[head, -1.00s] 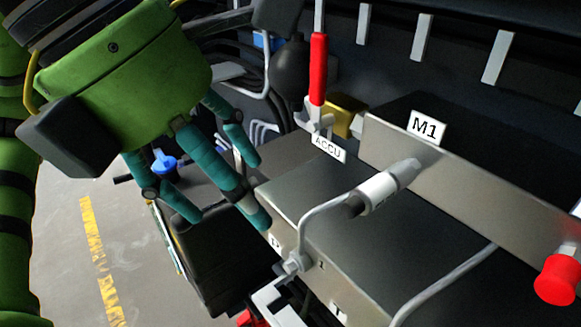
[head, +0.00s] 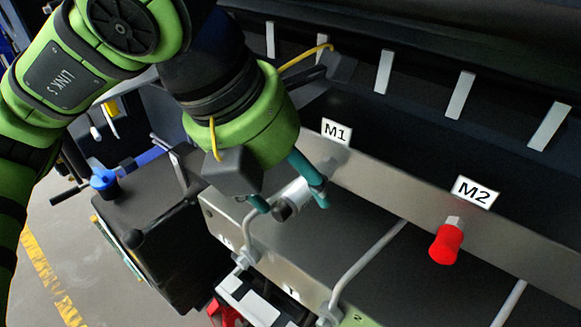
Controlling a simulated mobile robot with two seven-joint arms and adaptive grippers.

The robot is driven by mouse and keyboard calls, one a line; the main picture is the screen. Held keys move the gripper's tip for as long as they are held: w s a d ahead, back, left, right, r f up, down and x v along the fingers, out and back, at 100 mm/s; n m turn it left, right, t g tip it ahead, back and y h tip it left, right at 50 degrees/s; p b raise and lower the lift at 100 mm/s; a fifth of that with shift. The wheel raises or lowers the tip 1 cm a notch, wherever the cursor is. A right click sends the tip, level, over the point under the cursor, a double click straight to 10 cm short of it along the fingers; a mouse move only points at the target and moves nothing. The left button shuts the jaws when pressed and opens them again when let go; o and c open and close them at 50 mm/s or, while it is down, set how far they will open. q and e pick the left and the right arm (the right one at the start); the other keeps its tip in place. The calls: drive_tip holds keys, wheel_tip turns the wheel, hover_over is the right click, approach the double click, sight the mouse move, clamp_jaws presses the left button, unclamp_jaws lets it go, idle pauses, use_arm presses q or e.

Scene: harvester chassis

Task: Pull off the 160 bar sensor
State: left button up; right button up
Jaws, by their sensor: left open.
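A pale grey cylindrical sensor with a dark end (head: 291,197) sits on the metal block below the M1 label (head: 336,131). A grey pipe runs down from near its dark end. No 160 bar marking is readable on it. My left gripper (head: 291,206) is open, with teal fingers on either side of the sensor. One finger is at its right and another near its dark end at the left. Whether they touch it I cannot tell. My right gripper is not in view.
A red cap (head: 446,244) sticks out below the M2 label (head: 476,192). Grey pipes (head: 365,268) curve over the block. A black box with a blue-capped part (head: 103,180) stands at the left. A dark slotted wall rises behind.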

use_arm(q)
drive_tip(key=shift+f, duration=0.4)
drive_tip(key=shift+d, duration=0.1)
drive_tip(key=shift+c, duration=0.4)
clamp_jaws()
drive_tip(key=shift+f, duration=0.1)
drive_tip(key=shift+s, duration=0.1)
